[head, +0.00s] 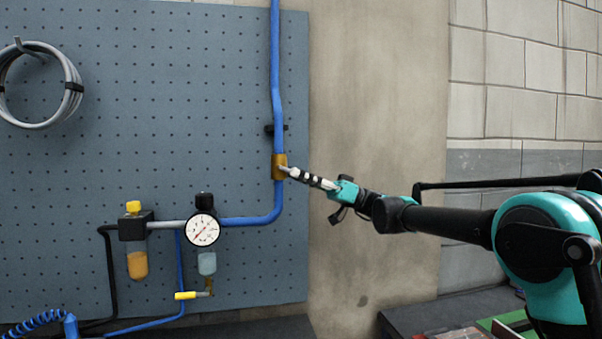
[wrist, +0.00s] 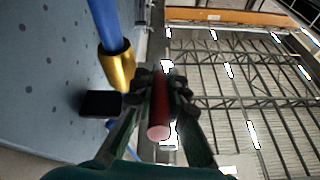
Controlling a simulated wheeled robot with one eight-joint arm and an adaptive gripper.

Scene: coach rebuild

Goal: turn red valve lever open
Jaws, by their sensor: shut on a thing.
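The brass valve body (head: 279,166) sits on the blue vertical pipe (head: 277,80) near the right edge of the pegboard. The brass body also shows in the wrist view (wrist: 117,70). The red lever (wrist: 158,112) lies between the fingers in the wrist view, its pale round end toward the camera. My gripper (head: 307,178) comes from the right and is shut on the lever, with a finger on each side. It also shows in the wrist view (wrist: 163,90). In the head view the fingers mostly hide the lever.
A pressure gauge (head: 203,230) and a regulator with an amber bowl (head: 137,264) are on the lower pegboard. A coiled grey hose (head: 40,85) hangs at upper left. A black bracket (wrist: 101,104) sits near the valve. The wall right of the pegboard is bare.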

